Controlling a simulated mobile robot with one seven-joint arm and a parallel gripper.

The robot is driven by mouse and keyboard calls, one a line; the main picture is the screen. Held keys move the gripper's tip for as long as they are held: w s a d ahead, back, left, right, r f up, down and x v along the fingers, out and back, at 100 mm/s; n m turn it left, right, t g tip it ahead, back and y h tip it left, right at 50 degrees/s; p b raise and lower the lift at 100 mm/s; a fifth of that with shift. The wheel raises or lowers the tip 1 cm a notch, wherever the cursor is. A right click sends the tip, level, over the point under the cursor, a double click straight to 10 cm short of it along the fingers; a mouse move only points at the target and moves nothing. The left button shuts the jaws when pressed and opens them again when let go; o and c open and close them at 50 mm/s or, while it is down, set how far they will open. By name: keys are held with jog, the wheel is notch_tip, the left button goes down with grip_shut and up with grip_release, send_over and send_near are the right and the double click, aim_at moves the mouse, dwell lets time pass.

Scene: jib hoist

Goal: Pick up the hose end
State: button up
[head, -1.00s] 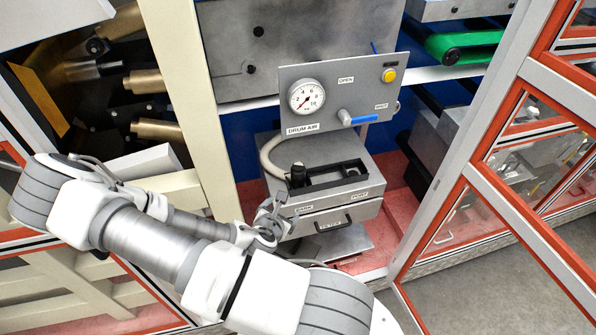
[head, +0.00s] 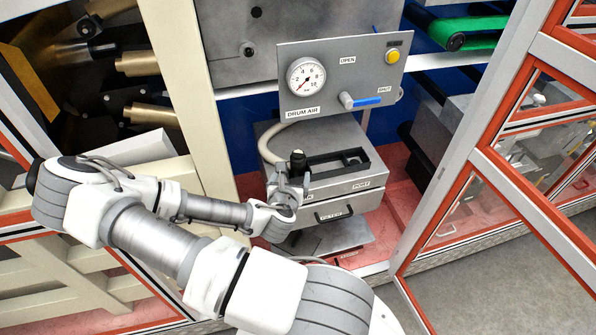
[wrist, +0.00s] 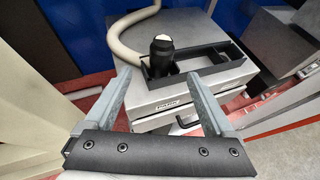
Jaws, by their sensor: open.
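The hose end (head: 298,159) is a black cylindrical fitting with a pale tip. It stands upright at the left end of a black rectangular holder on top of a grey box; in the wrist view the hose end (wrist: 162,52) lies just beyond the jaws. The beige hose (head: 268,148) curves up from behind it toward the gauge panel. My gripper (head: 291,184) is open and empty in front of the box, near the hose end. In the wrist view the gripper's fingers (wrist: 160,88) point toward the hose end, which sits roughly centred between them, apart from both.
The grey box (head: 345,187) has a drawer with a handle. The DRUM AIR panel (head: 341,74) with a gauge, a blue-handled valve and a yellow button stands above. A cream post (head: 190,90) rises at left. An orange-framed glazed door (head: 510,180) stands at right.

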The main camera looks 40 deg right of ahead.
aim_at(297, 162)
jog(key=b+x, duration=0.6)
jog(key=b, duration=0.7)
jog(key=shift+s+f, duration=0.1)
jog(key=shift+w+d+f, duration=0.1)
jog(key=shift+w+d, duration=0.2)
jog(key=shift+d, duration=0.15)
jog(key=shift+b+x, duration=0.3)
jog(key=shift+x, duration=2.85)
jog(key=shift+d, duration=0.1)
grip_shut()
